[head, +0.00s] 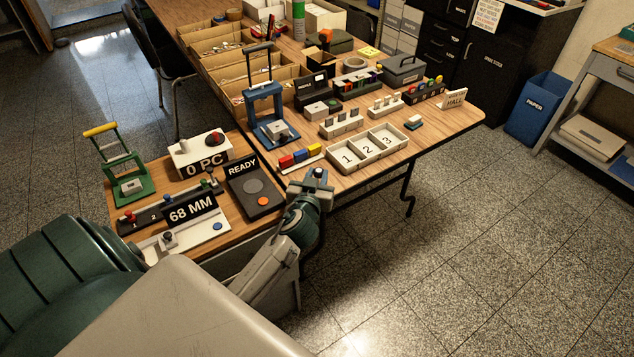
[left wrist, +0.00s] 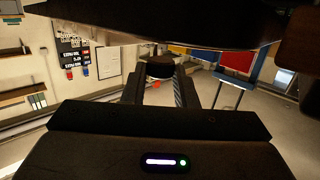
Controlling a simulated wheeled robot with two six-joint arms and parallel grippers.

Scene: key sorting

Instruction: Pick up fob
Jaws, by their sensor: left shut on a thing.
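My left gripper (head: 313,183) is raised in front of the table's near edge, beside the white strip with red, yellow and blue blocks. In the left wrist view its fingers (left wrist: 160,92) are shut on a small dark, rounded thing (left wrist: 160,68), which I take to be the fob. It shows at the fingertips, and its details are too dark to read. In the head view the fob is mostly hidden by the gripper. My right gripper is not in view.
A white tray (head: 389,158) marked 1, 2, 3 lies behind the gripper. A blue press (head: 267,106) and a dark READY pad (head: 254,189) stand to the left. Wooden bins (head: 222,47) line the back.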

